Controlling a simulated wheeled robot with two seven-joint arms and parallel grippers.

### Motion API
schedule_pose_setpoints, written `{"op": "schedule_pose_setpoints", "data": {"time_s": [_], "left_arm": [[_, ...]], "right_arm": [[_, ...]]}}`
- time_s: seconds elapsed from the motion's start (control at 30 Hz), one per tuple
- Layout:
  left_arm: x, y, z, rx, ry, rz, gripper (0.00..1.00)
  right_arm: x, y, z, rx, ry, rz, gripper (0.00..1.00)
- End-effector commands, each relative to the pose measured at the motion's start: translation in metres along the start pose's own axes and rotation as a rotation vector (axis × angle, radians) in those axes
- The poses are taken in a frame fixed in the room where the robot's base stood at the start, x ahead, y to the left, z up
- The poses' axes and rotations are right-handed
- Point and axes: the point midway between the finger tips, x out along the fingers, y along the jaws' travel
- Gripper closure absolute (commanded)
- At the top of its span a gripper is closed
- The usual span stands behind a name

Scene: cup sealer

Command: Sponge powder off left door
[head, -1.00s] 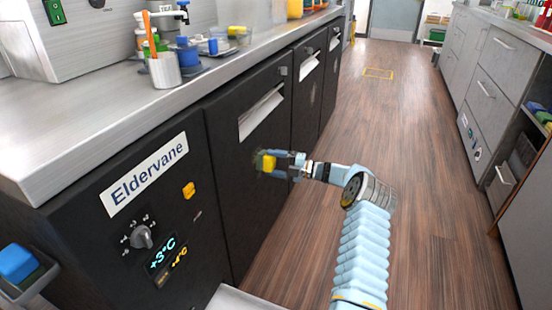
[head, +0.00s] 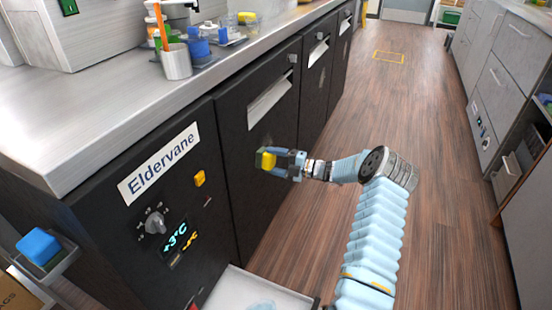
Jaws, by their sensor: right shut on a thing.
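My right gripper (head: 285,163) is shut on a yellow sponge (head: 266,160). It holds the sponge at the dark left door (head: 240,190) of the under-counter fridge, below the door's light handle recess (head: 270,100). The sponge looks close to or touching the door face; I cannot tell which. A small yellowish-green patch shows on the door around the sponge, partly hidden by it. My left gripper is not in view.
The steel counter (head: 110,115) above holds a cup of tools (head: 176,62) and small containers. A blue sponge (head: 38,246) lies in a side holder at the left. A pale tray (head: 240,290) juts out low in front. The aisle floor (head: 400,100) is clear.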

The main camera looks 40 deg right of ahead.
Motion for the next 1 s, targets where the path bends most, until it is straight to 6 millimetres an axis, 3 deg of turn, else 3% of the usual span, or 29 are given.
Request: {"op": "schedule_pose_setpoints", "data": {"time_s": [0.7,1.0], "left_arm": [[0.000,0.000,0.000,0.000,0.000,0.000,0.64],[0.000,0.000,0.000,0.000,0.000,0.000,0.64]], "right_arm": [[0.008,-0.010,-0.055,0.002,0.004,0.001,0.55],[0.008,-0.008,-0.063,-0.001,0.002,0.001,0.55]]}}
